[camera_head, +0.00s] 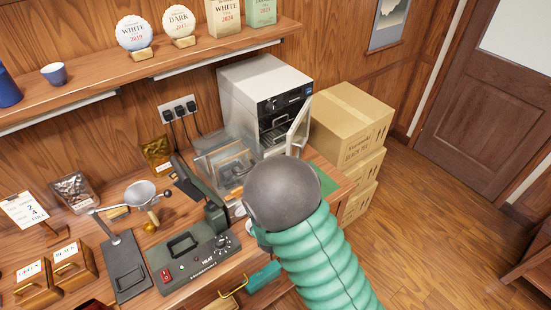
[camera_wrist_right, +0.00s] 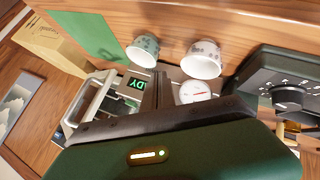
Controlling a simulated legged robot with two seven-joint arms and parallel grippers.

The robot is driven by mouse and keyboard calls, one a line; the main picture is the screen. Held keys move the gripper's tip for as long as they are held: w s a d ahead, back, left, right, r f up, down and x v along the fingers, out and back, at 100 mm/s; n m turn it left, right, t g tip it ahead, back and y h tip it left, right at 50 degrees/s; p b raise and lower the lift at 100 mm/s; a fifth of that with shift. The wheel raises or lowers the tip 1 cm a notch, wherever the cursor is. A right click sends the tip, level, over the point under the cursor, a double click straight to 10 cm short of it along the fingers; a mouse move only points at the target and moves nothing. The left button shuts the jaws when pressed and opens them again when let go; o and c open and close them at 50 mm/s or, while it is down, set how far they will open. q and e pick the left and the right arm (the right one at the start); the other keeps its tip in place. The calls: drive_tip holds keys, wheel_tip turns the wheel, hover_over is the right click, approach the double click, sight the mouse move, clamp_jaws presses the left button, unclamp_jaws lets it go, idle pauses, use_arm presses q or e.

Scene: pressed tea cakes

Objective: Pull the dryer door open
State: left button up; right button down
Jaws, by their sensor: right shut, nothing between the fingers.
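The dryer (camera_head: 262,88) is a pale box with a dark front, standing at the back of the counter. Its pale-framed door (camera_head: 300,128) stands out at an angle from the front, and racks show in the dark inside. The door frame also shows in the right wrist view (camera_wrist_right: 92,98), left of the fingers. My right gripper (camera_wrist_right: 157,90) is shut and empty, its dark fingers apart from the door frame in that view. In the head view it is hidden behind my dark wrist and green arm, in front of the dryer. My left gripper is not in view.
Stacked cardboard boxes (camera_head: 348,120) stand right of the dryer. A clear-sided case (camera_head: 222,160) and a dark heat unit (camera_head: 195,262) lie to its left.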

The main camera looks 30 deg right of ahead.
drive_tip(key=w+d+r+n+t+h+p, duration=0.2)
drive_tip(key=w+d+r+n+t+h, duration=0.2)
drive_tip(key=d+r+n+t+h, duration=0.3)
drive_tip(key=f+p+x, duration=0.1)
drive_tip(key=p+x, duration=0.1)
drive_tip(key=x, duration=0.7)
drive_tip(key=shift+w+r+n+g+y+p, duration=0.3)
drive_tip(key=shift+w+r+g, duration=0.1)
drive_tip(key=shift+r, duration=0.1)
drive_tip(key=shift+s+d+r, duration=0.15)
drive_tip(key=shift+s, duration=0.25)
drive_tip(key=shift+s+d, duration=0.1)
drive_tip(key=shift+s, duration=0.05)
